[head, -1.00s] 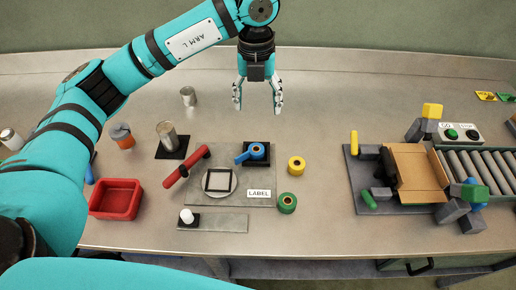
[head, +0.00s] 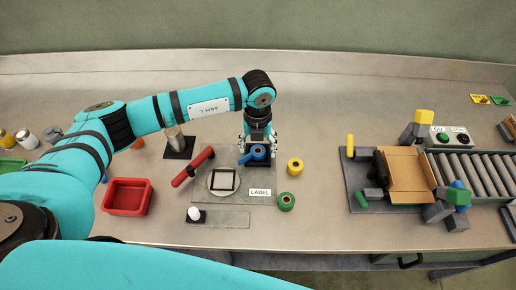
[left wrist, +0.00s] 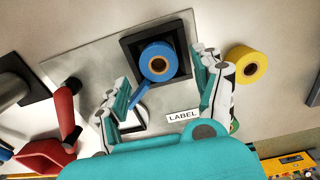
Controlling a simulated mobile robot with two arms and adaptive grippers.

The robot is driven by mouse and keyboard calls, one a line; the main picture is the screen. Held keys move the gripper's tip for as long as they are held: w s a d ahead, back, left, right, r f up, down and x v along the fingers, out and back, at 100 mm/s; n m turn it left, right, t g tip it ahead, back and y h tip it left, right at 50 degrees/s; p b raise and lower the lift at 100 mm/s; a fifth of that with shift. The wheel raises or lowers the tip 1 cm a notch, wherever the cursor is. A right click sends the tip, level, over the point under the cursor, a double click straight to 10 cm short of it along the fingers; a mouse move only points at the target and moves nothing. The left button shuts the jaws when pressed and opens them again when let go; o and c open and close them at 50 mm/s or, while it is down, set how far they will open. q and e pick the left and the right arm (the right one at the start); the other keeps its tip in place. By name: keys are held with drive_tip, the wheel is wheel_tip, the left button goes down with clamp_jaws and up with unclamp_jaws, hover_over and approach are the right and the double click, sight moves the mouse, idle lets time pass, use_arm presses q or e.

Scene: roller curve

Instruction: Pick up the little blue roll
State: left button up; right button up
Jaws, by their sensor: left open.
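The little blue roll (head: 258,151) sits in a black square holder (head: 246,161) on the grey mat; a blue strip reaches out from it to the left. In the left wrist view the blue roll (left wrist: 159,62) lies ahead of the fingertips, with the black holder (left wrist: 182,39) around it. My left gripper (head: 258,139) is open and empty, just above and behind the roll; in the left wrist view its fingers (left wrist: 160,72) stand apart on either side, without visible contact with the roll. My right gripper is not in view.
A yellow roll (head: 295,167) and a green roll (head: 286,201) stand right of the mat. A red tray (head: 127,196) is further left; a cardboard box (head: 408,172) and roller conveyor (head: 470,172) are right.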

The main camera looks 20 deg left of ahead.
use_arm(q)
drive_tip(key=shift+f, duration=1.1)
drive_tip(key=c, duration=1.2)
drive_tip(key=shift+r, duration=0.15)
